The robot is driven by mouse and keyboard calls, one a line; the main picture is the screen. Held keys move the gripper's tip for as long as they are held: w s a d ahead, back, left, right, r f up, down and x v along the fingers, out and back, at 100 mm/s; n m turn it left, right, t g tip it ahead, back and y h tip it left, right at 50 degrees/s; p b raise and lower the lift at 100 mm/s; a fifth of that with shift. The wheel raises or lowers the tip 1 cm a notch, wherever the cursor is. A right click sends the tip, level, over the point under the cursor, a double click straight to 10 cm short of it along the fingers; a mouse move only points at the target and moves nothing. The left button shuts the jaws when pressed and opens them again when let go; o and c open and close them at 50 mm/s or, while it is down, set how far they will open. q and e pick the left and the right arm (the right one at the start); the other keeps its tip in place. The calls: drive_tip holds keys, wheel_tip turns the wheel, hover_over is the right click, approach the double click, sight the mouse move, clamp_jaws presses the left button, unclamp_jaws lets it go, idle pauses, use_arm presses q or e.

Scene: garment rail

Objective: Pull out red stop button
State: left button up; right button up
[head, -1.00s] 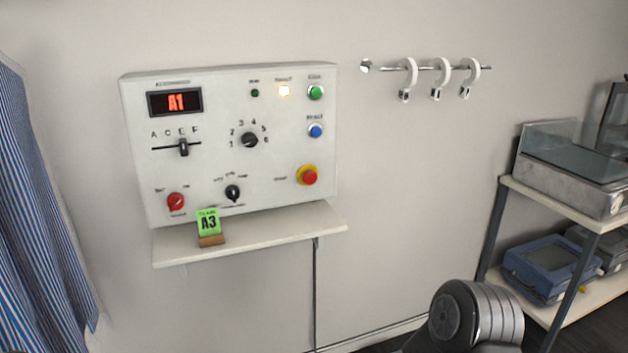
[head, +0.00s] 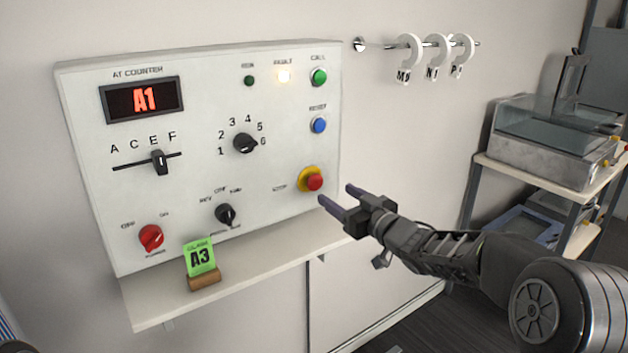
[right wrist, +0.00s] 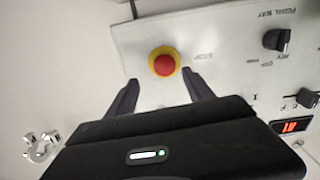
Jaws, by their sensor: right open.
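The red stop button (head: 315,182) sits on a yellow collar at the lower right of the white control panel (head: 185,205). My right gripper (head: 336,196) is just to the right of the button, open and empty, its fingers pointing toward the panel. In the right wrist view the button (right wrist: 164,65) lies ahead, between and beyond the two open fingertips (right wrist: 160,82). The fingers appear apart from the button. My left gripper is not in view.
A shelf (head: 260,258) below the panel holds a green A3 card (head: 200,257) on a wooden block. A rail with white hooks (head: 408,50) is on the wall at upper right. A rack (head: 480,190) with equipment stands at far right. The panel's fault lamp (head: 284,76) is lit.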

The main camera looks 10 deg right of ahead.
sight(318, 182)
drive_tip(key=shift+s+a+r+y, duration=0.15)
drive_tip(key=shift+a+r+y, duration=0.15)
drive_tip(key=shift+y, duration=0.1)
drive_tip(key=shift+p+x, duration=0.7)
drive_tip(key=shift+x, duration=3.2)
drive_tip(key=shift+f, duration=0.1)
clamp_jaws()
drive_tip(key=shift+d, duration=0.1)
